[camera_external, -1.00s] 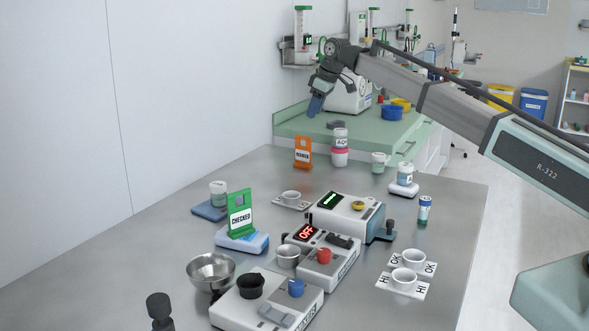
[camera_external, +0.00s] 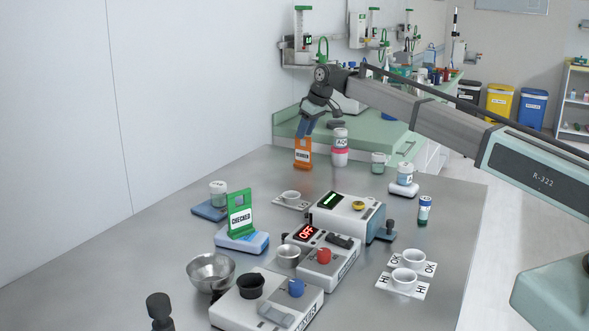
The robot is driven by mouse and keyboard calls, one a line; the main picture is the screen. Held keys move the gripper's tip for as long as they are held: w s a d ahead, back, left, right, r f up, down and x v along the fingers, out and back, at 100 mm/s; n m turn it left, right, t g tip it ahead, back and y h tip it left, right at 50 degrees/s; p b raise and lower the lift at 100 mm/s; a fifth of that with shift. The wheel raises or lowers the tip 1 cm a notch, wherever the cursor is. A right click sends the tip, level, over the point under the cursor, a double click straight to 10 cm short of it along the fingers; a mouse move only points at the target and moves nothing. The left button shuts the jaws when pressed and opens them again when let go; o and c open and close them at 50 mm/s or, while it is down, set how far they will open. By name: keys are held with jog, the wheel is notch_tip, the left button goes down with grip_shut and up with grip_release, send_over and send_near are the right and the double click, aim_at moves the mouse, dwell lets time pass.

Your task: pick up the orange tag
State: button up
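The orange tag (camera_external: 302,163) stands upright at the far left part of the grey table, with a white label on its front. My gripper (camera_external: 304,134) points down at the top of the tag, its blue-grey fingers overlapping the tag's upper edge in this view. I cannot tell whether the fingers are around the tag, touching it, or just behind or in front of it. The gap between the fingertips is too small to make out.
A stacked white and pink jar (camera_external: 340,150) stands just right of the tag. A green CHECKED tag (camera_external: 240,213) stands nearer. White devices (camera_external: 345,215), cups and a metal bowl (camera_external: 211,270) fill the middle and front. The table (camera_external: 150,250) is bare at the left.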

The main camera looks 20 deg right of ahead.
aim_at(303, 152)
jog(key=shift+x, duration=2.65)
jog(key=shift+w+d, duration=0.15)
jog(key=shift+w, duration=0.05)
jog(key=shift+c, duration=0.4)
grip_shut()
